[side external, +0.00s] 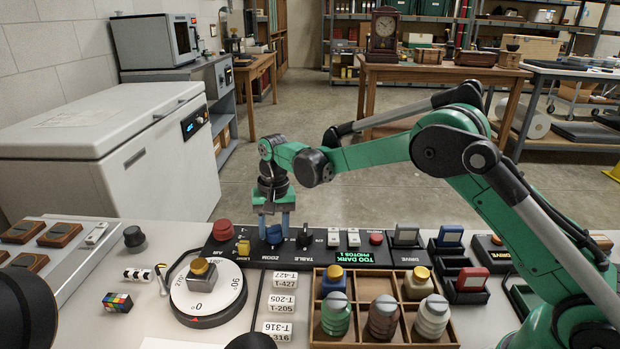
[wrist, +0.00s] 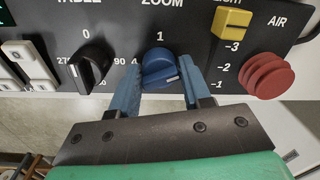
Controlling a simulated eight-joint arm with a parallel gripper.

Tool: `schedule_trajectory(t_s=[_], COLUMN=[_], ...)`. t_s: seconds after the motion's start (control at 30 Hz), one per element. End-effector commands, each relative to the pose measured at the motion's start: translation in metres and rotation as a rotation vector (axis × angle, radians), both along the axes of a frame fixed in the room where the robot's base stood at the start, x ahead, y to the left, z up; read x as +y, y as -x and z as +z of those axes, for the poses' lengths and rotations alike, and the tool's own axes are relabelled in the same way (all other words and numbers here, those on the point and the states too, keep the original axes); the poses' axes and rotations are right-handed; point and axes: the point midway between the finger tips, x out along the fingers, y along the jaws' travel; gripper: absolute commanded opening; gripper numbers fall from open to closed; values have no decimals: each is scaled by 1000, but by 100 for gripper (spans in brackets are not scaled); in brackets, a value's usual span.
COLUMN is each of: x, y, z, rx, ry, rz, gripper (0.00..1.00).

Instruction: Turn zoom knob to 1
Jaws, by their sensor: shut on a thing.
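The blue zoom knob (wrist: 160,66) sits on the black control panel under the label ZOOM. A "1" is printed above it and a "4" at its left; any mark at its right is hidden by a finger. A short pale line on the knob's lower face points toward the right in the wrist view, not up at the 1. My gripper (wrist: 163,88) is shut on the knob, with one blue finger on each side. In the side external view my gripper (side external: 273,222) comes down from above onto the blue knob (side external: 274,236).
The black table knob (wrist: 92,66) stands close beside one finger. The yellow light slider (wrist: 232,24) and red air button (wrist: 267,76) are on the other side. A sample dial (side external: 236,290) and a wooden tray (side external: 385,345) with jars lie in front of the panel (side external: 262,254).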

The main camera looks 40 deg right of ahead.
Motion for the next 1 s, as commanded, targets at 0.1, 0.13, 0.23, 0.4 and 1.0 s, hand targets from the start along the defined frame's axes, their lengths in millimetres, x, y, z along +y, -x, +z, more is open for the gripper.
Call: schedule_trajectory(t_s=[0.1, 0.13, 0.23, 0.4, 1.0], x=[-2, -2, -3, -3, -4], y=[1, 1, 1, 1, -1], z=[0, 0, 0, 0, 0], rx=[8, 7, 7, 6, 6], ry=[3, 3, 3, 3, 5], rz=[105, 133, 229, 389, 901], gripper=[0, 0, 0, 0, 0])
